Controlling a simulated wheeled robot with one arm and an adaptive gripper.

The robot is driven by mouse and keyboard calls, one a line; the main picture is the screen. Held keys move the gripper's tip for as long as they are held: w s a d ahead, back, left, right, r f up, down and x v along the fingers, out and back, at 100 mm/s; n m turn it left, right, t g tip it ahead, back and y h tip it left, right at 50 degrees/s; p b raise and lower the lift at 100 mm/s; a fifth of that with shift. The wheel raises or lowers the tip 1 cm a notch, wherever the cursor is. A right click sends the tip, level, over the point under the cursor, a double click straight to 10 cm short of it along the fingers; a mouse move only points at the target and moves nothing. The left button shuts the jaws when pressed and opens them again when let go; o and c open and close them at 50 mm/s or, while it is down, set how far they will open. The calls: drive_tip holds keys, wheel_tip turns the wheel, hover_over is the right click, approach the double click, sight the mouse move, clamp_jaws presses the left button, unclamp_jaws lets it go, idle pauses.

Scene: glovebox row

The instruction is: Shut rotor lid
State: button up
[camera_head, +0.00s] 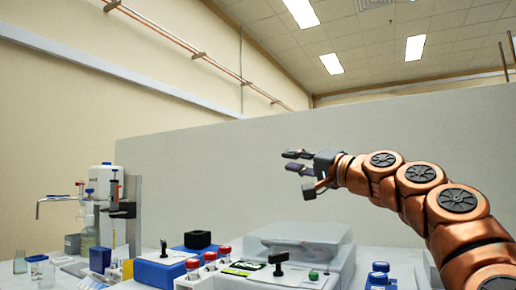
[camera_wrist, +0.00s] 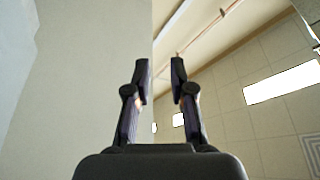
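A pale grey benchtop machine (camera_head: 338,262) stands at the right of the bench, with a translucent grey lid (camera_head: 300,234) on top. It looks like the one with the rotor lid, but no rotor shows, and I cannot tell how far the lid stands open. My gripper (camera_head: 292,161) is in the air above and behind this machine, pointing left, clear of it. Its two dark fingers are apart with nothing between them. In the wrist view, the gripper (camera_wrist: 161,72) also shows a gap between its fingers, with only wall and ceiling beyond.
A black T-shaped handle (camera_head: 278,263) and a green knob (camera_head: 313,276) stand at the machine's front. Red-capped containers (camera_head: 210,260), a blue box (camera_head: 160,272) and a black block (camera_head: 197,240) crowd its left. Blue-capped items (camera_head: 379,272) stand right. A grey partition (camera_head: 215,185) rises behind.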

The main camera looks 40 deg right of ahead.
drive_tip(key=s+a+r+n, duration=0.1)
drive_tip(key=s+a+r, duration=0.1)
drive_tip(key=a, duration=0.6)
drive_tip(key=shift+m, duration=0.3)
drive_tip(key=s+d, duration=0.1)
drive_tip(key=s+d+f, duration=0.1)
drive_tip(key=s+d, duration=0.1)
drive_tip(key=shift+s+d+f+b, duration=0.15)
drive_tip(key=shift+s+d+b, duration=0.05)
drive_tip(key=shift+b, duration=0.1)
